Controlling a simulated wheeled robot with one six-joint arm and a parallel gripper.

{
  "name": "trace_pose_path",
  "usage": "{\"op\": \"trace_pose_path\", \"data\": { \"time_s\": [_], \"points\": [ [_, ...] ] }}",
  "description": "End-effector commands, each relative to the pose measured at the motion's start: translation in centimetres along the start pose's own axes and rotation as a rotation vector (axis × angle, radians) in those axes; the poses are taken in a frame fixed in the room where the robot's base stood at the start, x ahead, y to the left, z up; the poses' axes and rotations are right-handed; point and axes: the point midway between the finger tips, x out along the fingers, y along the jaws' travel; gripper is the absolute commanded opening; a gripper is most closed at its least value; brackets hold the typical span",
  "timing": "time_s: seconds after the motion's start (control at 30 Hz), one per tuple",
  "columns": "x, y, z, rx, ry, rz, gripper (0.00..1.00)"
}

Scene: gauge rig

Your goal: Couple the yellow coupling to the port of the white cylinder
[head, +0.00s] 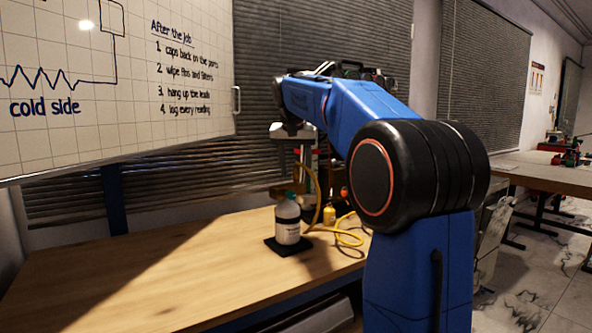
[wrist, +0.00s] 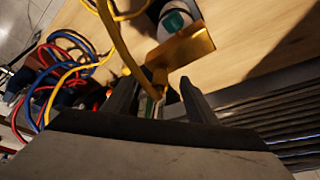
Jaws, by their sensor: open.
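The white cylinder (head: 287,224) stands upright on a black base on the wooden table, with a teal top (wrist: 174,20) that shows in the wrist view. My gripper (wrist: 158,88) is open, with one dark finger on each side of the yellow coupling (wrist: 158,76) at the end of a yellow hose. A flat gold-coloured plate (wrist: 183,52) extends from beside the coupling and partly covers the cylinder's top in the wrist view. I cannot tell whether the coupling touches the port, as the port is hidden.
The yellow hose (head: 350,238) loops over the table to the right of the cylinder. Red and blue hoses (wrist: 60,50) show at the left of the wrist view. The table's left part (head: 130,275) is clear. A whiteboard (head: 120,90) hangs behind.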

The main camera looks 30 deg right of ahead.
Motion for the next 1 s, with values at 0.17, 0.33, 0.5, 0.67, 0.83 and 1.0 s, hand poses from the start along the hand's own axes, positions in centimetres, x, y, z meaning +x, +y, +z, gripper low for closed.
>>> {"op": "trace_pose_path", "data": {
  "time_s": [0.17,0.33,0.5,0.67,0.83,1.0],
  "points": [
    [0.0,0.0,0.0,0.0,0.0,0.0,0.52],
    [-1.0,0.0,0.0,0.0,0.001,-0.001,0.52],
    [-3.8,-0.1,-0.1,0.0,0.004,-0.002,0.52],
    [-7.0,0.0,-0.1,0.0,0.003,-0.001,0.52],
    [-10.3,-0.1,-0.1,-0.001,0.002,-0.001,0.52],
    [-13.6,-0.1,-0.1,-0.001,0.003,-0.002,0.52]
  ]
}}
